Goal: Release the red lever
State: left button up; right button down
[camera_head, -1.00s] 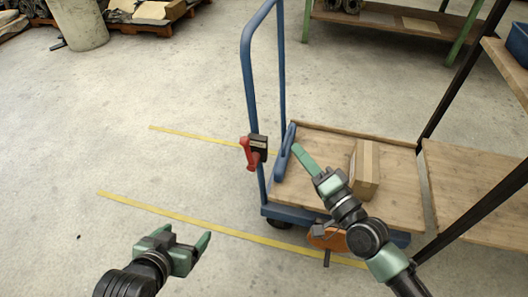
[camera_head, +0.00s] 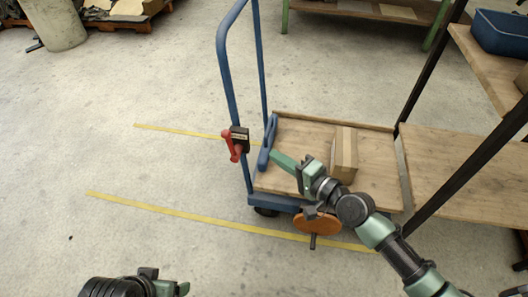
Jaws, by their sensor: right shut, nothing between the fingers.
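The red lever (camera_head: 230,146) sticks out from a small black box (camera_head: 240,139) fixed to the upright of the blue push handle (camera_head: 226,72) on a flat cart (camera_head: 378,178). The lever hangs at a slant, its lower end downward. My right gripper (camera_head: 279,159) is shut and empty, to the right of the lever and apart from it. Its tip is close beside a blue bar (camera_head: 268,143) on the cart; I cannot tell whether they touch. My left gripper (camera_head: 171,287) is at the bottom edge, mostly cut off, far below the lever.
A cardboard box (camera_head: 345,155) stands on the cart's wooden deck. An orange disc (camera_head: 317,222) is at the cart's near side. A wooden shelf with black posts (camera_head: 478,175) stands at the right. Yellow lines (camera_head: 180,211) mark the floor, which is clear to the left.

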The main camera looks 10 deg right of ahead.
jog(key=s+a+x, duration=0.1)
jog(key=a+x, duration=0.1)
jog(key=x, duration=0.9)
jog(key=shift+a+f+b, duration=0.15)
jog(key=shift+a+b, duration=0.2)
jog(key=shift+b, duration=0.1)
jog(key=shift+s, duration=0.15)
